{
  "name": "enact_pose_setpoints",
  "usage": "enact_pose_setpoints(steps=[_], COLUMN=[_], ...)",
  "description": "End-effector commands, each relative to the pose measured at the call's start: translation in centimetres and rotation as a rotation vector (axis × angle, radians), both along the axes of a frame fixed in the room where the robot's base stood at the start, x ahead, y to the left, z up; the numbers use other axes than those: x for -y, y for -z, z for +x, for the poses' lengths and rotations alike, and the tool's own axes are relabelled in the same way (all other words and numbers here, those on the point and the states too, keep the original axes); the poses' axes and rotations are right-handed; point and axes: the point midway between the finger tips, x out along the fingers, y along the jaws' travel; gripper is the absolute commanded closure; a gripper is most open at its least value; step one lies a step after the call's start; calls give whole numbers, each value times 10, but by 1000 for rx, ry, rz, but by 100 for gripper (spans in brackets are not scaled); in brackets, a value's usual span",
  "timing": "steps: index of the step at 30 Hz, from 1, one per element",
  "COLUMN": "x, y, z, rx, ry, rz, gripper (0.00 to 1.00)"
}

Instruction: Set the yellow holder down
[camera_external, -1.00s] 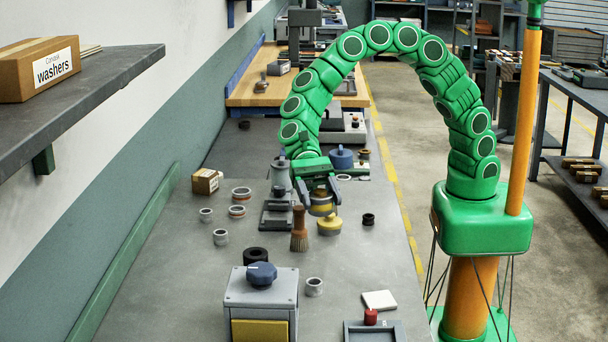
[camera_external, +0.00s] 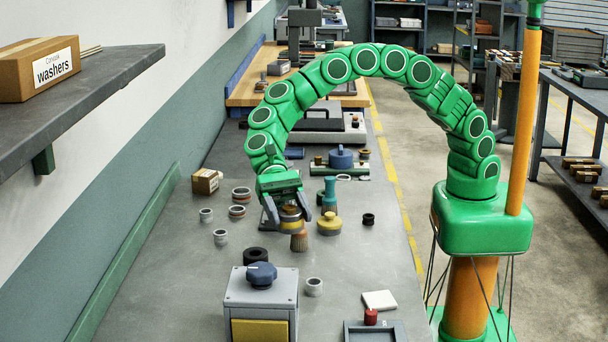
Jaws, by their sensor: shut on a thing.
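My gripper (camera_external: 288,218) hangs above the middle of the grey bench, its jaws closed around a small yellow holder (camera_external: 291,216) with a brownish top. The fingers hide part of the holder. It appears to be held above the bench, though the gap beneath is hard to judge. Another yellow round piece with a teal upright top (camera_external: 329,226) stands on the bench to the right, apart from my gripper.
Several grey rings lie at left, near a small carton (camera_external: 206,182). A black ring (camera_external: 256,255) and a grey box with a blue knob (camera_external: 261,290) are in front. A dark ring (camera_external: 368,219) lies at right. The left front of the bench (camera_external: 170,290) is clear.

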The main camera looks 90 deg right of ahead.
Motion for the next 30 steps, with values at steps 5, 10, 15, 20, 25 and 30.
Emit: enact_pose_setpoints(steps=[5, 10, 15, 20, 25, 30], x=[-12, -21, -31, -40, -47, -54], y=[6, 15, 20, 28, 39, 53], z=[12, 25, 37, 47, 55, 63], rx=[1, 0, 3, 0, 3, 0], ry=[-1, 1, 3, 3, 3, 2], rz=[3, 1, 2, 1, 2, 1], gripper=[96, 96, 96, 96, 96, 96])
